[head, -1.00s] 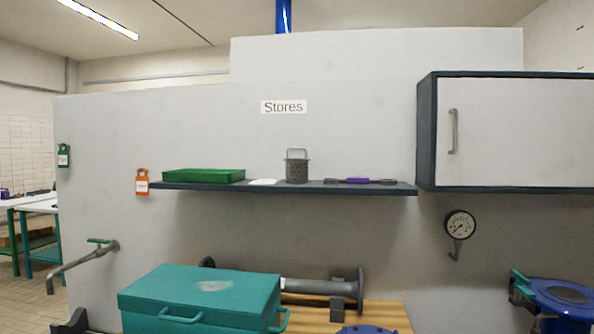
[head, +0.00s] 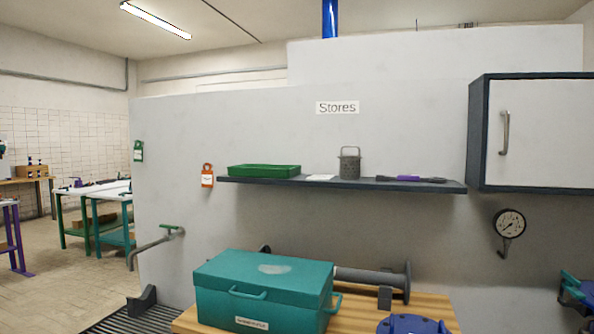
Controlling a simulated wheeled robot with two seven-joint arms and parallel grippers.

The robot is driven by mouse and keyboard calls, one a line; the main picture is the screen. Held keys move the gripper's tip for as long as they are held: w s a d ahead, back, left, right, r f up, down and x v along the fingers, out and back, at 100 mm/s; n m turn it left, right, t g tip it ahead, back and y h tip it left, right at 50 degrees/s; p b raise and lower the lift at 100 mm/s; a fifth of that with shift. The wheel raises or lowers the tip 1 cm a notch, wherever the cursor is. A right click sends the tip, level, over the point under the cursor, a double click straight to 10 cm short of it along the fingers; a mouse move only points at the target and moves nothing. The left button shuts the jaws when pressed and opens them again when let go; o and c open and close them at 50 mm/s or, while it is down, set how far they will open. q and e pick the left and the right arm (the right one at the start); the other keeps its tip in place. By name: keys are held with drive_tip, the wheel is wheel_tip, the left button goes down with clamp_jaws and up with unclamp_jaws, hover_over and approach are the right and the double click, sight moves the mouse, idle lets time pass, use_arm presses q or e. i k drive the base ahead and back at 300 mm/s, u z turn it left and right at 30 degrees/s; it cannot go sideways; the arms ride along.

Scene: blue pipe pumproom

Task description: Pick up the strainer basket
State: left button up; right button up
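The strainer basket (head: 350,164) is a grey perforated cylinder with a wire handle on top. It stands upright on the dark wall shelf (head: 262,182) under the "Stores" sign (head: 337,107). A white card (head: 321,177) lies to its left and a purple-and-dark tool (head: 410,178) to its right. Neither of my grippers shows in the head view.
A green tray (head: 264,170) sits at the shelf's left end. Below, a teal toolbox (head: 262,284) and a grey flanged pipe (head: 365,276) rest on a wooden top (head: 437,311). A wall cabinet (head: 540,133) and pressure gauge (head: 509,224) are at right. Open floor (head: 70,290) shows at left.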

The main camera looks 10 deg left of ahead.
sight(350, 167)
drive_tip(key=z, duration=1.1)
drive_tip(key=k, duration=0.15)
drive_tip(key=u, duration=2.55)
drive_tip(key=i, duration=0.85)
drive_tip(key=z, duration=0.65)
drive_tip(key=i, duration=0.7)
drive_tip(key=z, duration=0.6)
